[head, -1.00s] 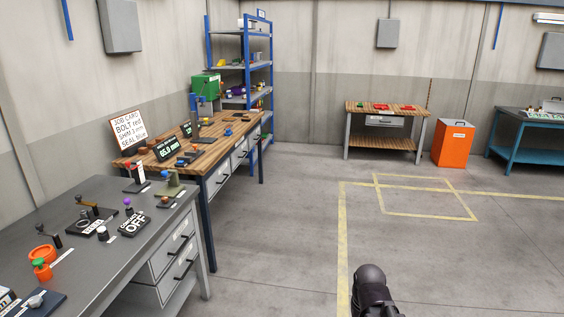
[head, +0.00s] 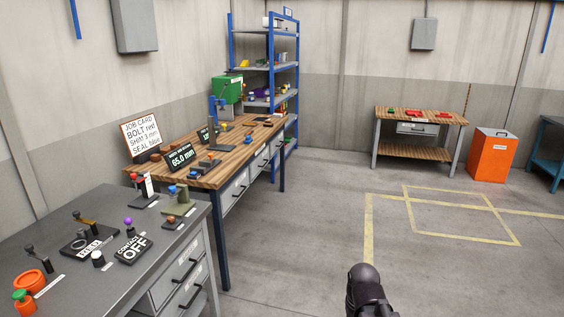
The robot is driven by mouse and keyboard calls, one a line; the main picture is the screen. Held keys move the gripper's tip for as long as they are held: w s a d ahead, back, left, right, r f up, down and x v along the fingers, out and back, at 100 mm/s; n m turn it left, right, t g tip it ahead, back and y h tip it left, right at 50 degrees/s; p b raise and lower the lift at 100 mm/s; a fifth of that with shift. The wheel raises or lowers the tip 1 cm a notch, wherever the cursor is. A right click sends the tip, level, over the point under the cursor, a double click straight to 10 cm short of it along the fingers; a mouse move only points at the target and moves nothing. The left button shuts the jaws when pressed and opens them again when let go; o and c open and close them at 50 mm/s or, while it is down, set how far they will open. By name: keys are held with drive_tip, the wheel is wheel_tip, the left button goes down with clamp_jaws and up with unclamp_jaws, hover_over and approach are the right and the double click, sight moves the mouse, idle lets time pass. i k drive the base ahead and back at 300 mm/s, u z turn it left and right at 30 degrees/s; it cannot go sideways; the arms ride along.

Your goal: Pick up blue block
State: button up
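I cannot clearly pick out a blue block. A small blue item (head: 248,139) lies on the wooden workbench (head: 236,158), too small to tell its shape. Another small blue piece (head: 172,189) shows by the green bracket on the grey table. A dark, rounded part of my arm shows at the bottom, right of centre. My gripper's fingers are not visible, so nothing held can be seen.
The grey table (head: 60,232) fills the left foreground, holding levers, an orange ring and a "CONTACT OFF" sign. A blue shelf rack (head: 232,45) stands behind the workbench. An orange bin (head: 492,158) and a second wooden table (head: 455,118) stand farther back. The middle floor is clear.

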sight(248, 141)
drive_tip(key=u, duration=0.25)
drive_tip(key=i, duration=1.65)
drive_tip(key=u, duration=0.2)
drive_tip(key=i, duration=1.15)
drive_tip(key=u, duration=0.1)
